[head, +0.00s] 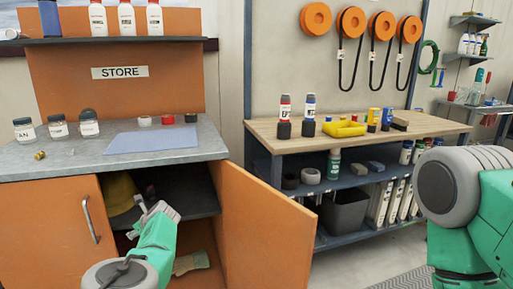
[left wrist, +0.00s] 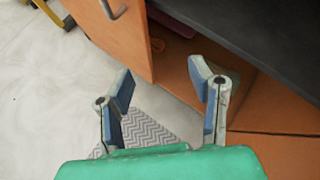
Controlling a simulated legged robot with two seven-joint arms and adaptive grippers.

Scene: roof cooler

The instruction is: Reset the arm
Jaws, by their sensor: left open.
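My left arm comes up from the bottom in the head view, and its gripper (head: 153,208) is in front of the cabinet opening under the grey counter. In the left wrist view the two fingers of this gripper (left wrist: 166,85) stand wide apart with nothing between them. An orange cabinet door with a handle (left wrist: 125,35) shows beyond them, apart from the fingers. My right arm (head: 470,200) shows at the right edge of the head view; its gripper is out of the picture.
The orange cabinet door (head: 265,225) stands swung open. A yellow rounded object (head: 119,192) is inside the cabinet. Jars (head: 58,127) and a blue mat (head: 150,139) lie on the counter. A workbench (head: 350,142) with bottles and a yellow tray (head: 344,128) stands at right.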

